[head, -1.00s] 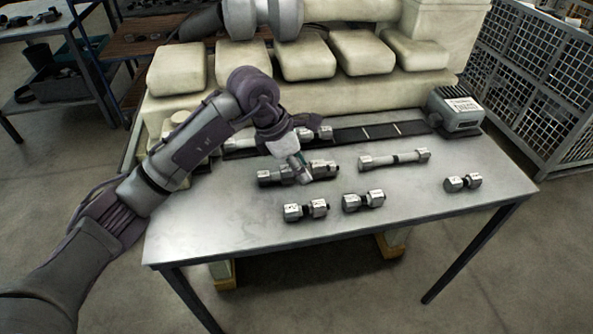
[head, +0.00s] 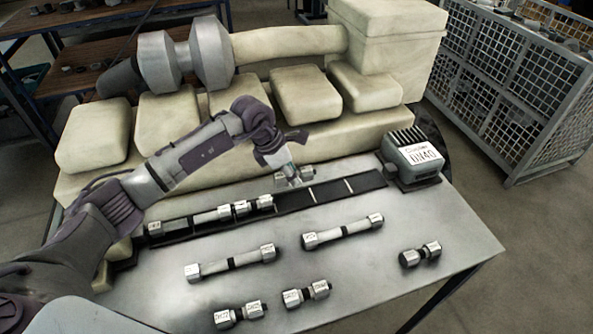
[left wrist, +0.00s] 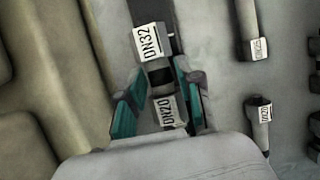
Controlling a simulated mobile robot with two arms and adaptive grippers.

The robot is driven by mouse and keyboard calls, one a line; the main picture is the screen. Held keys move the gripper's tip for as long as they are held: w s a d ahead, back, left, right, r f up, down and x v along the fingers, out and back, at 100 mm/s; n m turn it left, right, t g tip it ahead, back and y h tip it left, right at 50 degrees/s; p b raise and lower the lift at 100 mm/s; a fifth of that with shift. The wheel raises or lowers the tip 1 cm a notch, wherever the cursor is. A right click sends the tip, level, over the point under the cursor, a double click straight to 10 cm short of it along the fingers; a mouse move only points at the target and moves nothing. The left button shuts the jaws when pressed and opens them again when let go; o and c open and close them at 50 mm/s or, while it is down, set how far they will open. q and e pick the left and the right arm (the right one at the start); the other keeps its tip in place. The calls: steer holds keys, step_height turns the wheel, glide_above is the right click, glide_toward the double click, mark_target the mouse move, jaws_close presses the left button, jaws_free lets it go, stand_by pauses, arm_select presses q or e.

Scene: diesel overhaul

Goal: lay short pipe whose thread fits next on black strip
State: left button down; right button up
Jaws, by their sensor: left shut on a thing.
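My left gripper (head: 292,181) is shut on a short pipe (head: 307,173), held over the far edge of the black strip (head: 330,190); whether it touches the strip I cannot tell. In the left wrist view the teal fingers (left wrist: 160,100) flank this short pipe (left wrist: 160,77), labelled DN32 at its far end and DN20 at its near end. Pipe pieces (head: 212,216) lie in a row on the strip's left part. The strip's right part, with pale cross lines, is bare. My right gripper is not in view.
A grey finned block (head: 411,160) labelled Cooler DN40 stands at the strip's right end. Two long pipes (head: 230,262) (head: 342,232) and three short ones (head: 238,314) (head: 306,293) (head: 420,254) lie on the table. A cream engine body (head: 300,95) rises behind the strip.

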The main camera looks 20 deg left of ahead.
mark_target(297, 199)
arm_select(q)
steer(key=shift+s+f, duration=0.2)
steer(key=shift+f, duration=0.15)
steer(key=shift+f+b, duration=0.35)
steer(key=shift+w+f+b, duration=0.2)
steer(key=shift+f+b, duration=0.25)
steer(key=shift+f, duration=0.5)
steer(key=shift+s+f+b, duration=0.1)
steer(key=shift+f+b, duration=0.2)
steer(key=shift+f, duration=0.2)
step_height(297, 199, down, 3)
steer(key=b, duration=0.2)
steer(key=shift+r+b, duration=0.15)
steer(key=shift+b, duration=0.2)
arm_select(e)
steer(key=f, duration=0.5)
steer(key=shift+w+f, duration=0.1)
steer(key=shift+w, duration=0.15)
arm_select(q)
steer(key=shift+f+b, duration=0.25)
steer(key=shift+b, duration=0.15)
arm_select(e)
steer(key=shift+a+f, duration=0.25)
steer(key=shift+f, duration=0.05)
arm_select(q)
steer(key=c, duration=0.7)
jaws_free()
